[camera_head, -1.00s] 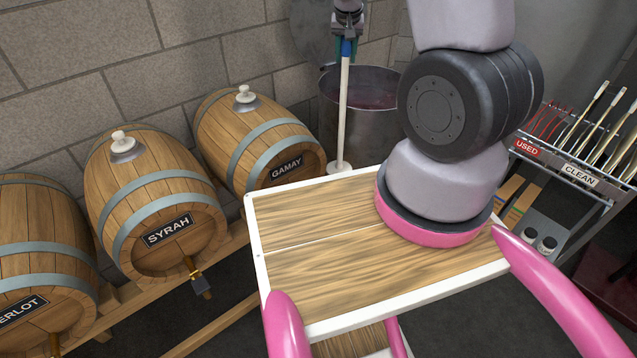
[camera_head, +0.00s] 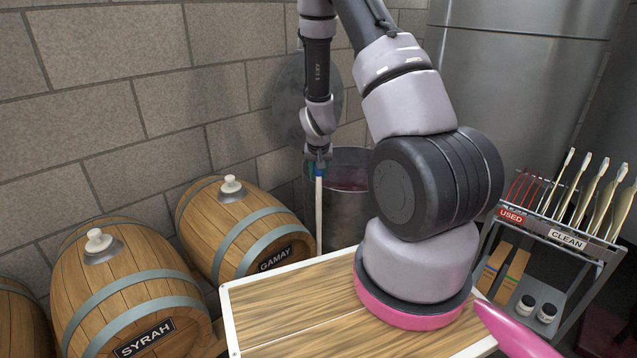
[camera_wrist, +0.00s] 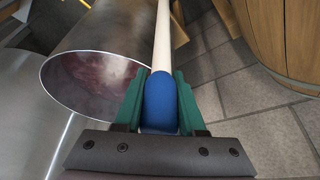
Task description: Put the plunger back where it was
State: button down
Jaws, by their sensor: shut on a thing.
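The plunger has a pale shaft (camera_head: 319,218) and a blue grip (camera_wrist: 160,104). My gripper (camera_head: 318,165) is shut on the blue grip; its green fingers (camera_wrist: 160,88) sit on both sides of it. The shaft hangs about upright in the head view, in front of the left side of the steel vat (camera_head: 348,215). In the wrist view the shaft passes beside the vat's open mouth (camera_wrist: 92,88), outside it. The plunger's lower end is hidden behind my wooden top in the head view and out of the wrist view. Dark red liquid shows in the vat.
The Gamay barrel (camera_head: 245,235) stands close to the shaft's left, with the Syrah barrel (camera_head: 125,290) further left. A round metal disc (camera_head: 290,105) is at the wall behind my arm. A rack (camera_head: 560,235) with USED and CLEAN labels stands right. Tiled floor (camera_wrist: 250,130) shows right of the shaft.

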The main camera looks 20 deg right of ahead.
jog(key=shift+f, duration=1.1)
jog(key=shift+f, duration=0.15)
jog(key=c, duration=0.5)
grip_release()
